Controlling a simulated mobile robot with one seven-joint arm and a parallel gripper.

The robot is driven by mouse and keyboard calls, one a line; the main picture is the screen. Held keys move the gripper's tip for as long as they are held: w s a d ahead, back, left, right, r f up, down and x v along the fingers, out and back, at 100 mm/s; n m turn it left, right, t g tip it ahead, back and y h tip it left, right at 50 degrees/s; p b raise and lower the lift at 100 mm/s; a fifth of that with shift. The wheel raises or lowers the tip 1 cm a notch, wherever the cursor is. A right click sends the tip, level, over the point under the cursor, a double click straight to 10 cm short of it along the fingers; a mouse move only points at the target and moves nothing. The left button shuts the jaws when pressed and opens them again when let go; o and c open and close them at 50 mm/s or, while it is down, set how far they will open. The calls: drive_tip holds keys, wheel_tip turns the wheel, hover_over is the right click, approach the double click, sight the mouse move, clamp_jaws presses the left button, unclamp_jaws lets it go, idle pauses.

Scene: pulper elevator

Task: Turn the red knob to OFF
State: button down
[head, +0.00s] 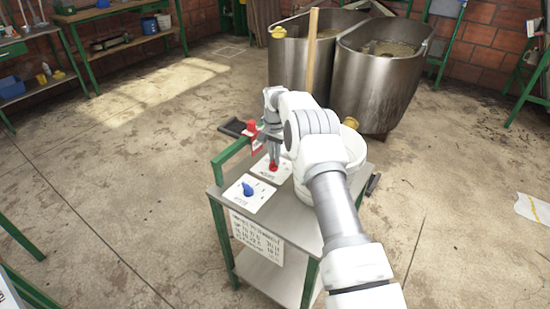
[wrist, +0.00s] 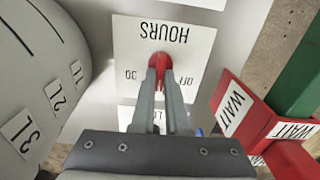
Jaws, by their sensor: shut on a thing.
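The red knob (head: 273,168) sits on a white dial plate (head: 264,163) on top of a small cart. In the wrist view the red knob (wrist: 158,61) is between my fingertips on the plate (wrist: 190,42), which reads HOURS upside down. A mark that looks like OFF is at the right of the knob, and another mark is at the left. My gripper (head: 273,160) points down from above and is shut on the knob; it also shows in the wrist view (wrist: 160,72). The fingers partly hide the knob, so I cannot tell its exact pointing.
A blue knob (head: 248,188) on its own plate is nearer the cart's front edge. A white bucket (head: 353,150) with litre marks (wrist: 50,90) stands close beside my gripper. A red WAIT block (wrist: 265,120) is on the other side. Steel tubs (head: 375,85) stand behind the cart (head: 292,222).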

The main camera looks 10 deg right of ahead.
drive_tip(key=n, duration=0.5)
drive_tip(key=shift+w+a+n, duration=0.1)
drive_tip(key=shift+a+n, duration=0.1)
drive_tip(key=shift+n, duration=0.1)
drive_tip(key=shift+a+n, duration=0.15)
drive_tip(key=shift+n, duration=2.05)
drive_tip(key=c, duration=0.9)
unclamp_jaws()
wheel_tip(320, 180, up, 18)
drive_tip(key=p, duration=0.3)
drive_tip(key=shift+f, duration=0.25)
